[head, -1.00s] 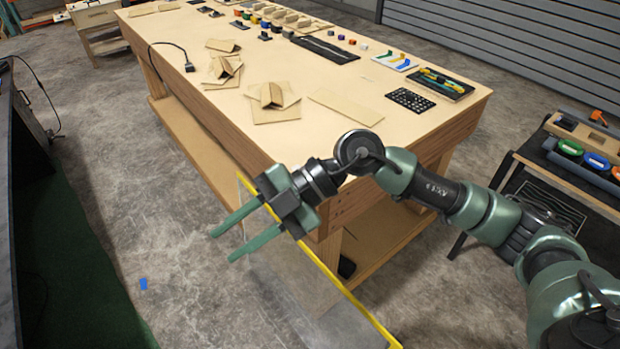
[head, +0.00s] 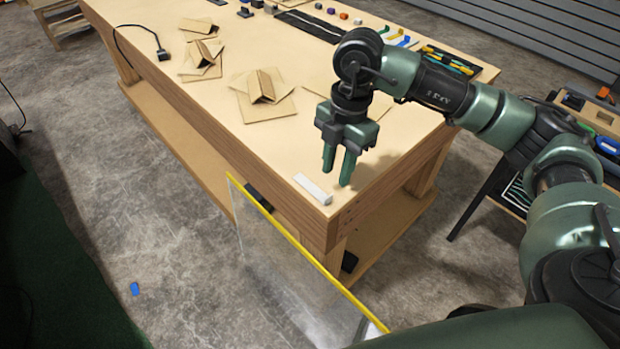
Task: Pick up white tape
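A small white bar-shaped piece (head: 313,188) lies on the near corner of the wooden workbench (head: 325,100), close to its front edge. It is the only white piece on that corner, and I cannot tell for sure that it is the white tape. My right gripper (head: 337,178) points down above the corner, just right of and a little beyond the white piece. Its two green fingers are apart with nothing between them. My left gripper is not in view.
Folded cardboard pieces (head: 263,88) lie on the bench behind the gripper. A clear panel with a yellow edge (head: 285,245) stands by the bench's front. A dark side table (head: 490,200) with coloured rolls is at the right. The bench top around the white piece is clear.

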